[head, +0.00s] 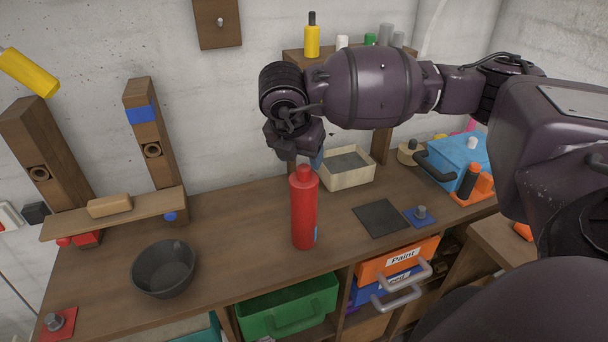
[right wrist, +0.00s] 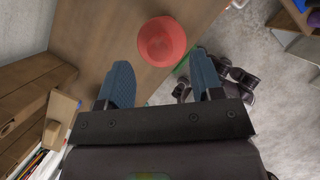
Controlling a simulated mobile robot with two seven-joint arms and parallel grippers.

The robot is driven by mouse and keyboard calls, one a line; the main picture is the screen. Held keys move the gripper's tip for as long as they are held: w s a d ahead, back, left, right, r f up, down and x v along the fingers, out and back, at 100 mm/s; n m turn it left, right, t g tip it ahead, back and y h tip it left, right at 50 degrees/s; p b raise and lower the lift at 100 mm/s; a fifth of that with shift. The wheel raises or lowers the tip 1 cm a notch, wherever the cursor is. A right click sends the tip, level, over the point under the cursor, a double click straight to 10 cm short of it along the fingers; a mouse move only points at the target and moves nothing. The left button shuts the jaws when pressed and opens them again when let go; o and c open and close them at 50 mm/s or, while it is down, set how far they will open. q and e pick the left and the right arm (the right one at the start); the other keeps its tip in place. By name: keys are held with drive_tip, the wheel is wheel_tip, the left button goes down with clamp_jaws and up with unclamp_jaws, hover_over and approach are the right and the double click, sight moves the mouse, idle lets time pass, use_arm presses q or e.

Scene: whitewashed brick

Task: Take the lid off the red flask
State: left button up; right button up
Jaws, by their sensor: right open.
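The red flask (head: 304,215) stands upright on the wooden workbench, with its red lid (head: 304,174) on top. My right gripper (head: 308,158) is just above and behind the lid in the head view, and its fingers are partly hidden there. In the right wrist view my right gripper (right wrist: 162,80) is open, with two blue fingers apart and nothing between them. The round red top of the flask (right wrist: 163,41) shows there just beyond the gap between the fingertips. My left gripper is in neither view.
A dark bowl (head: 164,269) stands on the bench at the left. A beige box (head: 348,178) stands behind the flask, and a dark square mat (head: 380,218) lies to its right. Open drawers, including a green one (head: 288,307), stick out below the front edge.

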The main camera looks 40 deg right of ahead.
sight(303, 167)
drive_tip(key=shift+p+x, duration=0.45)
drive_tip(key=shift+x, duration=1.75)
drive_tip(key=shift+a, duration=0.15)
drive_tip(key=c, duration=1)
